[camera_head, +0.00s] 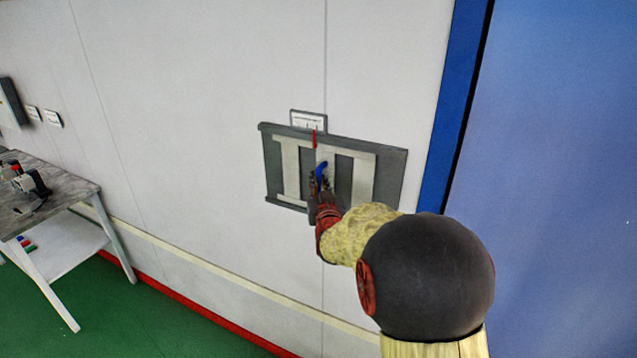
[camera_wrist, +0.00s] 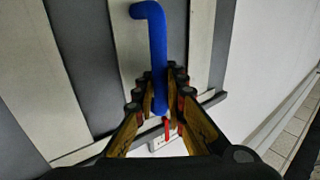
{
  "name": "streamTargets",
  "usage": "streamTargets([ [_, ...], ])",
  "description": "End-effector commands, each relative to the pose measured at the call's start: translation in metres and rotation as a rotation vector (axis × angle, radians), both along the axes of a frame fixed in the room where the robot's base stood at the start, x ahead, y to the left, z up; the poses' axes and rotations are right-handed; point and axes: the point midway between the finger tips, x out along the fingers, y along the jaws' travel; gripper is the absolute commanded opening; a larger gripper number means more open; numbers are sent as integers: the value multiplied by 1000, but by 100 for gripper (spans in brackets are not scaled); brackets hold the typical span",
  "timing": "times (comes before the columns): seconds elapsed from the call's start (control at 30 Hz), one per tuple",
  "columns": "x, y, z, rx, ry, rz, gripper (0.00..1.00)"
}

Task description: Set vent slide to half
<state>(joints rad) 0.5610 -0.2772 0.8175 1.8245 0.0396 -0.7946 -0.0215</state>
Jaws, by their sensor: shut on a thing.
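The vent (camera_head: 392,165) is a dark grey framed panel on the white wall, with a pale slide (camera_head: 292,170) of upright bars across it. A blue handle (camera_head: 321,170) stands out from the slide near the vent's middle; it shows as a bent blue rod in the wrist view (camera_wrist: 152,45). My gripper (camera_head: 320,184) is shut on the blue handle, with a finger on each side of it. A red marker (camera_head: 314,139) sits at the vent's top edge, a little left of the handle. My fingers and wrist hide part of the slide's lower middle.
A white label plate (camera_head: 308,120) is on the wall above the vent. A blue door frame (camera_head: 455,110) stands right of the vent. A grey-topped table (camera_head: 45,190) with small items is at the far left, with free floor between.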

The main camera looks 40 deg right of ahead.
Motion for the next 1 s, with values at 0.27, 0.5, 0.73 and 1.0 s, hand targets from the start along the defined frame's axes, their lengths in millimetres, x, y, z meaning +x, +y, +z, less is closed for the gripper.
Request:
streamTargets([
  [0.27,0,0,0,0,0,0,0],
  [0.5,0,0,0,0,0,0,0],
  [0.73,10,4,-2,-1,0,2,0],
  [1.0,29,12,-2,1,1,1,0],
])
